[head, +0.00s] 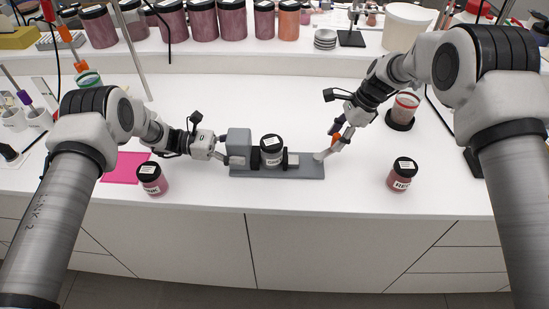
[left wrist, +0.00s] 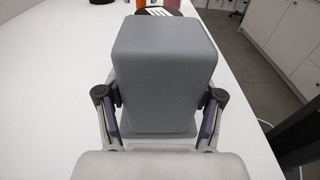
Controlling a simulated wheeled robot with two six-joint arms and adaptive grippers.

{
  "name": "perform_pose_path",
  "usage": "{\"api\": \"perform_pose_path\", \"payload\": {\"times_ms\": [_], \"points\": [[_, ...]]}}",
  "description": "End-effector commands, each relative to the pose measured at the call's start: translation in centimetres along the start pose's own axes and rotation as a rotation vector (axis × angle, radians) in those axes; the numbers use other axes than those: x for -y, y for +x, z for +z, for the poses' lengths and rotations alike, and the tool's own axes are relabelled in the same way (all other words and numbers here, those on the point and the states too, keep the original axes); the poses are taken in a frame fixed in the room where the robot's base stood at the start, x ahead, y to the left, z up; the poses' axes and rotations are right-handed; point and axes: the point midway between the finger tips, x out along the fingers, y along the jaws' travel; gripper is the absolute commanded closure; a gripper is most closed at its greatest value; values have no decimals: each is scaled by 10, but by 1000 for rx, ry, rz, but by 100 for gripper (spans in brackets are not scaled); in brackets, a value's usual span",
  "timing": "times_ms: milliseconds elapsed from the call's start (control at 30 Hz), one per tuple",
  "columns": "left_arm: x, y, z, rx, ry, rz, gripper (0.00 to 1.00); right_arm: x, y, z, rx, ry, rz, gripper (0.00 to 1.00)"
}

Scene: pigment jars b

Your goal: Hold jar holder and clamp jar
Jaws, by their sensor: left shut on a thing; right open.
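The grey jar holder (head: 308,171) lies on the white table, with a tall block (head: 238,142) at its left end. The block fills the left wrist view (left wrist: 164,75). My left gripper (head: 226,151) is shut on this block, one finger on each side. A black-lidded jar (head: 271,151) stands upright on the holder, right of the block, between dark clamp parts; whether they touch it I cannot tell. My right gripper (head: 328,145) is open and empty, above the right end of the holder, apart from the jar.
A pink jar (head: 152,179) stands front left beside a pink sheet (head: 124,168). A red jar (head: 402,175) stands at the right. Large jars line the back shelf. The table behind the holder is clear.

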Motion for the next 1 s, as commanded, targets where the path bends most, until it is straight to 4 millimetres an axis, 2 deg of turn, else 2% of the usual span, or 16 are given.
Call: {"api": "perform_pose_path", "payload": {"times_ms": [167,400,500,633,833,867,900,933,1000], "points": [[2,0,-4,-5,-7,-1,86,1,-30,0,0,-2,-5,51],[1,0,-4,-5,-7,0,86,0,-91,0,1,-1,-5,51],[1,0,-4,-5,-7,0,86,0,-108,0,0,-1,-5,51],[1,0,-4,-5,-6,0,86,0,-117,0,0,0,-2,51],[1,0,-4,-5,-6,0,86,-1,-118,0,0,0,-2,51],[1,0,-4,-5,-6,0,26,-1,-118,0,0,0,-2,51],[1,0,-4,-5,-6,0,12,-1,-118,0,0,0,-2,51],[1,0,-3,-4,-5,0,4,-1,-118,0,0,0,-2,51],[1,0,-3,-4,-4,0,4,-1,-118,0,0,0,-2,51]]}}
